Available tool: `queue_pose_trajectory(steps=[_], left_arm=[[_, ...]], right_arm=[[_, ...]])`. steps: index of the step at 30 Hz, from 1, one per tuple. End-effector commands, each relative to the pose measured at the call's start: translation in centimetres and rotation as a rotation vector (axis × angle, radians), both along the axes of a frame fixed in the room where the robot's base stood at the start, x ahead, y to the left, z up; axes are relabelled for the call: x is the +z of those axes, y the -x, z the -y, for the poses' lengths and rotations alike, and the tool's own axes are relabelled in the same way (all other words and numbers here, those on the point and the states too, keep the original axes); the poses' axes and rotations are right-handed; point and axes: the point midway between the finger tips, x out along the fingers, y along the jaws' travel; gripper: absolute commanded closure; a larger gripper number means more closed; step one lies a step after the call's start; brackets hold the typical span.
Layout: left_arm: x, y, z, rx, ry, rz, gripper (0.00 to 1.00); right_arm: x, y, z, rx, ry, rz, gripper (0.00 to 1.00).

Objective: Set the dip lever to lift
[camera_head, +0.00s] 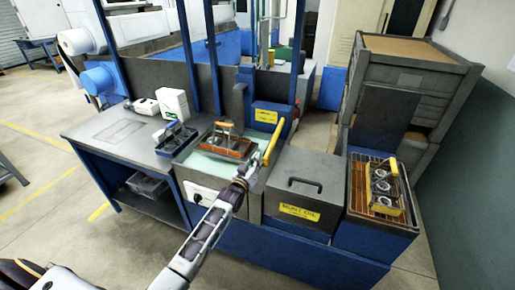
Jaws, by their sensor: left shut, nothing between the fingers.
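The dip lever is a yellow bar (273,142) standing tilted at the right side of the wash tank, its top leaning right. My left gripper (250,170) is at the lower end of the lever, shut with nothing between its fingers. It looks close to the lever; I cannot tell whether it touches. The tank (200,160) has pale green liquid. A brown basket (229,147) with a handle and parts sits over it. My right gripper is not in view.
Right of the lever is a dark lidded box (305,172) with a handle and a yellow label. Beyond it a second basket (382,205) holds ring parts under a yellow handle. A blue tray (176,138) and white device (174,105) stand left. Blue posts rise behind the tank.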

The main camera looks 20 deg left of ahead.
Motion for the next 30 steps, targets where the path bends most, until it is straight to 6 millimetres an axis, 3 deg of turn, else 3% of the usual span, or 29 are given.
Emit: queue_pose_trajectory(steps=[3,9,23,30], left_arm=[[-1.3,0.0,0.0,0.0,0.0,-0.003,1.0],[-2.0,0.0,0.0,0.0,-0.001,-0.006,1.0],[-2.1,0.0,0.0,0.0,-0.001,-0.011,1.0],[-1.2,-0.2,-0.1,0.0,-0.002,-0.008,1.0]], right_arm=[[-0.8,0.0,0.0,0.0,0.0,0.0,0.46],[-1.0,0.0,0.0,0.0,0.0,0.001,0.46],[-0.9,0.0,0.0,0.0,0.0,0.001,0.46],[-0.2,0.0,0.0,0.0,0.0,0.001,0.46]])
